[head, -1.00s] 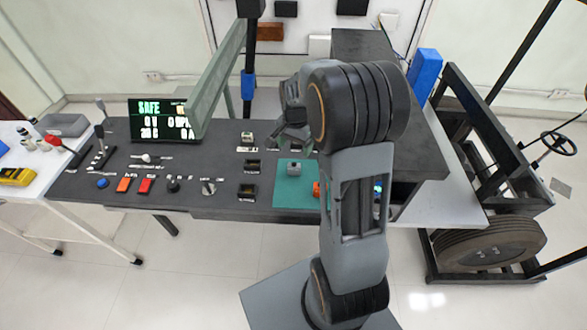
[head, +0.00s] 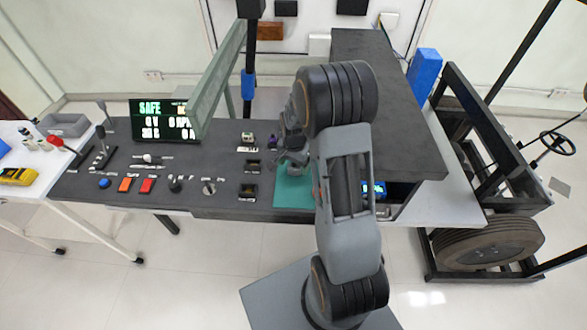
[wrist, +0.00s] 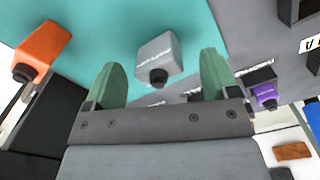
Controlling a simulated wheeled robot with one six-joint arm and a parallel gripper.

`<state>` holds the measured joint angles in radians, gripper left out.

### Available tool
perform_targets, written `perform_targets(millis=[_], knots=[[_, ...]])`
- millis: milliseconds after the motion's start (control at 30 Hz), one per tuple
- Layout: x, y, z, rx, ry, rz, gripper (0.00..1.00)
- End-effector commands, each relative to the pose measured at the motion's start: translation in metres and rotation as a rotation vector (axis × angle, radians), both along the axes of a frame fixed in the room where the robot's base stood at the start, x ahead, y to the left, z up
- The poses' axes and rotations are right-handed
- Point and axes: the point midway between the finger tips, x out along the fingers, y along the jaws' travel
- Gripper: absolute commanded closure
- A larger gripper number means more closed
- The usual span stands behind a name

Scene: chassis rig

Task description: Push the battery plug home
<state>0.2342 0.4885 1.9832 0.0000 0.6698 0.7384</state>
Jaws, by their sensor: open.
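In the wrist view a grey block-shaped plug (wrist: 160,57) with a black round end sits over the teal mat (wrist: 95,22), ahead of my gripper (wrist: 162,66). The green fingers are apart, one to each side of the plug and short of it, with nothing held. An orange plug (wrist: 42,50) with a black end and cable is at the left, and a purple plug (wrist: 265,92) at the right. I cannot tell which is the battery plug. In the head view my gripper (head: 291,157) is above the teal mat (head: 291,194); my arm hides much of the mat.
Two dark sockets (head: 252,166) (head: 248,191) are in the dark bench top (head: 220,165), left of the mat. A lit display (head: 163,120) reads SAFE. Buttons and levers line the left of the bench.

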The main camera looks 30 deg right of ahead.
Motion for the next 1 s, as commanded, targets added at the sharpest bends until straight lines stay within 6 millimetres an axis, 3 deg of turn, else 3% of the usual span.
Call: perform_targets(millis=[133,667,1000], knots=[[-0.0001,-0.0001,0.0000,0.000,0.000,0.000,0.20],[0.0000,0.0000,0.0003,0.000,0.000,0.000,0.71],[0.0008,-0.0002,0.0082,-0.001,-0.003,0.000,0.73]])
